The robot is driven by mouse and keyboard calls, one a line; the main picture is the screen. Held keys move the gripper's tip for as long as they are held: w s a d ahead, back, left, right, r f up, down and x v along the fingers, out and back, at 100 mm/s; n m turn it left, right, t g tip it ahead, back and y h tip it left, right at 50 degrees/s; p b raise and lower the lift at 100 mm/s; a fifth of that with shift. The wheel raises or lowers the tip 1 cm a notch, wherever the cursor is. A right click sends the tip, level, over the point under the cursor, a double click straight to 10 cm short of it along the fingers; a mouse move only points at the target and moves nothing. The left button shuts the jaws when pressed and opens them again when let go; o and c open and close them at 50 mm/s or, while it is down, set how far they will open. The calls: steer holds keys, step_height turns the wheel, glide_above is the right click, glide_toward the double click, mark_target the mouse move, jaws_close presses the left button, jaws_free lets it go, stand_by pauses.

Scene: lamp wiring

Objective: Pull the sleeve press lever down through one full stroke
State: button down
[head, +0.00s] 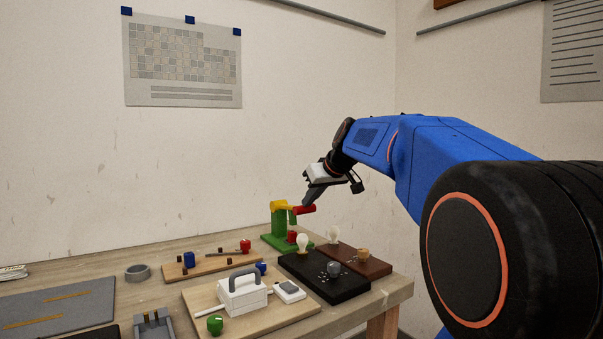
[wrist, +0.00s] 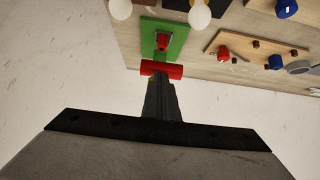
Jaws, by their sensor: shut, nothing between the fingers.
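The sleeve press has a green base and column (head: 279,225), a yellow top (head: 281,204) and a red lever handle (head: 304,210) sticking out to the right, about level with the top. A red piece (head: 292,237) sits low on its base. My gripper (head: 309,201) is shut and empty, pointing down, with its fingertips right at the red handle. In the wrist view, the shut fingers (wrist: 161,90) reach the red crossbar (wrist: 161,70), with the green base (wrist: 176,38) beyond. Whether the tips touch the bar or hover just above it, I cannot tell.
A black board (head: 325,285) with a bulb stands close in front of the press, and a brown board (head: 368,262) lies beside it. A wooden board holds a white handled box (head: 242,296). A wall is behind the table.

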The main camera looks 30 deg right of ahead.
steer(key=shift+s+f, duration=0.2)
steer(key=shift+f, duration=0.6)
steer(key=w+r+v, duration=0.1)
steer(key=v, duration=1.2)
stand_by(0.4)
